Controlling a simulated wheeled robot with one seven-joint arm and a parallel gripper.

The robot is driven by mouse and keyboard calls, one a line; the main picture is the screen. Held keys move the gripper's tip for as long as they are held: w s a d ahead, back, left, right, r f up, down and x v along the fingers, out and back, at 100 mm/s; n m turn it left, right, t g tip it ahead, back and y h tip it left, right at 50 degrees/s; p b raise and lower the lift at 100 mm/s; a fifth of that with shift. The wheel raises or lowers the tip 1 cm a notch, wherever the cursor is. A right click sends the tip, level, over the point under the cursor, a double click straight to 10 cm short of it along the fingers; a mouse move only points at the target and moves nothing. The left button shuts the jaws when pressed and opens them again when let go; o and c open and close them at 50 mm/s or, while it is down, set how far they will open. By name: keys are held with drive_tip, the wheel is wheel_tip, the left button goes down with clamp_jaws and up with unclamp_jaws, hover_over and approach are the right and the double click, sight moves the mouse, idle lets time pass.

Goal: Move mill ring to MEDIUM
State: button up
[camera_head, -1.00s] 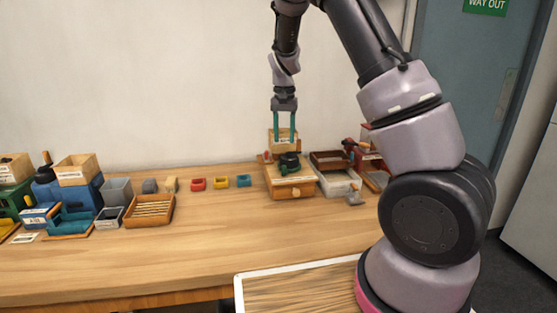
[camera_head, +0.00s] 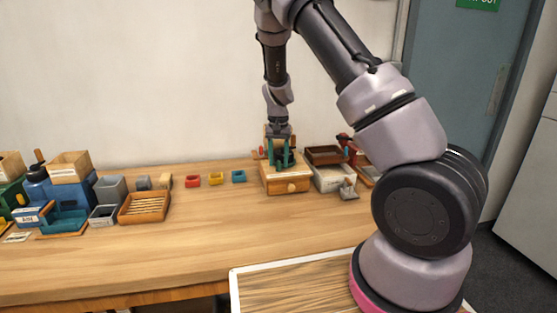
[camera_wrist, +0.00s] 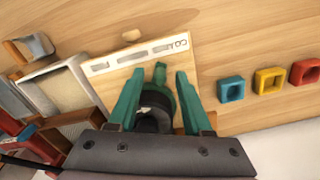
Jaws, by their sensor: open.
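The mill is a wooden box (camera_head: 286,184) with a round drawer knob, standing on the table. Its top, in the wrist view, bears a white label strip (camera_wrist: 138,54) whose right end reads "COA"; the other words are too small to read. The mill ring (camera_wrist: 155,112) is dark, with a green pointer tab (camera_wrist: 160,72) facing the strip, nearer its right half. I cannot tell which mark it meets. My gripper (camera_wrist: 156,82) is open, its two teal fingers on either side of the ring; contact cannot be told. In the head view my gripper (camera_head: 282,162) hides most of the ring.
Blue (camera_head: 238,176), yellow (camera_head: 215,178) and red (camera_head: 192,180) small bins stand left of the mill. A white tray (camera_head: 334,178) and a brown tray (camera_head: 324,154) stand close on its right. The table front is clear.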

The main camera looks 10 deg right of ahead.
clamp_jaws()
idle(1.3)
